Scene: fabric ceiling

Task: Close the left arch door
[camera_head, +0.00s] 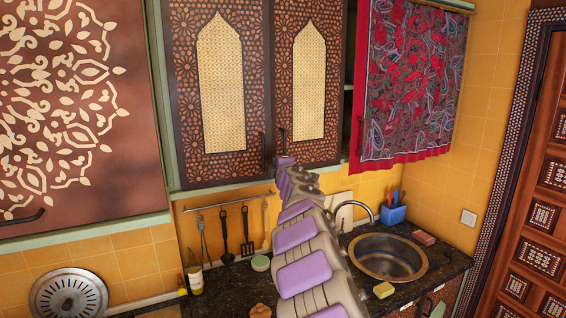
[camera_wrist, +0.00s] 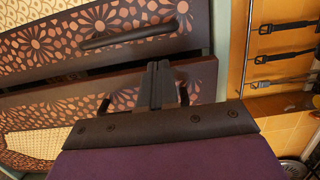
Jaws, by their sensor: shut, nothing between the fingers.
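The left arch door (camera_head: 182,100) is a dark patterned cabinet door with a pale pointed-arch panel and a dark handle (camera_head: 262,146) near its right edge. It looks nearly in line with the right arch door (camera_head: 340,50); a narrow dark gap between them shows in the wrist view. My gripper (camera_head: 285,161) is by the lower meeting edges of the doors. In the wrist view my gripper (camera_wrist: 165,82) is shut and empty, in front of the left arch door (camera_wrist: 205,80) near its edge. It partly hides that door's handle; contact cannot be told.
A red patterned curtain (camera_head: 410,80) hangs right of the doors. Below are a utensil rail (camera_head: 228,202), a dark counter (camera_head: 225,285) and a round sink (camera_head: 388,258). A large carved cabinet door (camera_head: 130,150) stands at the left.

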